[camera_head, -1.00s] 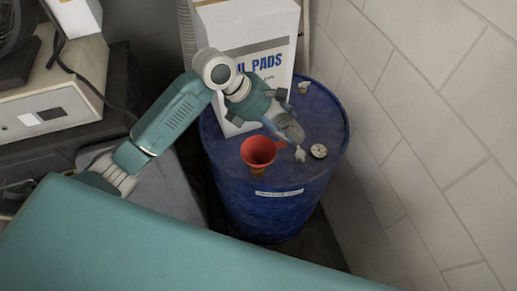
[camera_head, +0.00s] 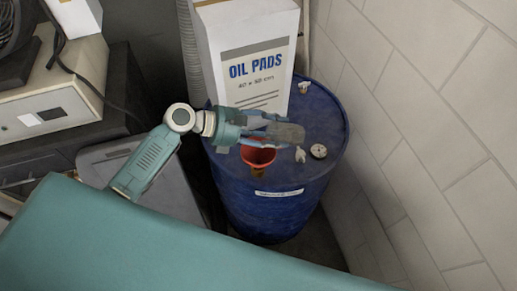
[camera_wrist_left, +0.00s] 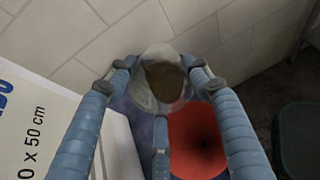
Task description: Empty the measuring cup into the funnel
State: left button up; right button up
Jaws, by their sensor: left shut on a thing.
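The measuring cup (camera_head: 287,133) is a small grey vessel held at the end of my left gripper (camera_head: 270,128), above the drum top. In the left wrist view the cup (camera_wrist_left: 148,96) sits between the blue fingers, and brown contents show in it. My left gripper is shut on the cup. The red funnel (camera_head: 258,158) stands on the blue drum just below the gripper, its rear rim partly hidden by the fingers. In the left wrist view the funnel (camera_wrist_left: 205,145) is to the lower right of the cup, its dark hole visible. My right gripper is out of view.
The blue drum (camera_head: 265,215) carries a white oil pads box (camera_head: 255,50) behind the gripper. A round cap (camera_head: 319,151), a small white fitting (camera_head: 300,155) and another fitting (camera_head: 304,88) lie on its top. A tiled wall (camera_head: 430,130) stands close on the right.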

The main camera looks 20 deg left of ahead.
pick_arm(q)
jog(key=shift+s+a+t+h, duration=0.15)
jog(key=shift+t+h, duration=0.15)
jog(key=shift+h, duration=0.4)
jog(key=b, duration=0.3)
jog(key=a+f+h+b, duration=0.1)
jog(key=b, duration=0.2)
jog(key=shift+s+f+t, duration=0.25)
jog(key=shift+t, duration=0.15)
jog(key=shift+a+r, duration=0.15)
jog(key=shift+r, duration=0.15)
jog(key=shift+f+b, duration=0.15)
jog(key=shift+b, duration=0.2)
jog(key=shift+s+a+t+h+b, duration=0.25)
jog(key=shift+h+b, duration=0.55)
jog(key=shift+b, duration=0.55)
jog(key=shift+r+b, duration=0.2)
jog(key=shift+b, duration=0.15)
jog(key=shift+a+r+t+h+b, duration=0.15)
jog(key=shift+r+t+h+b, duration=0.3)
jog(key=shift+b, duration=0.1)
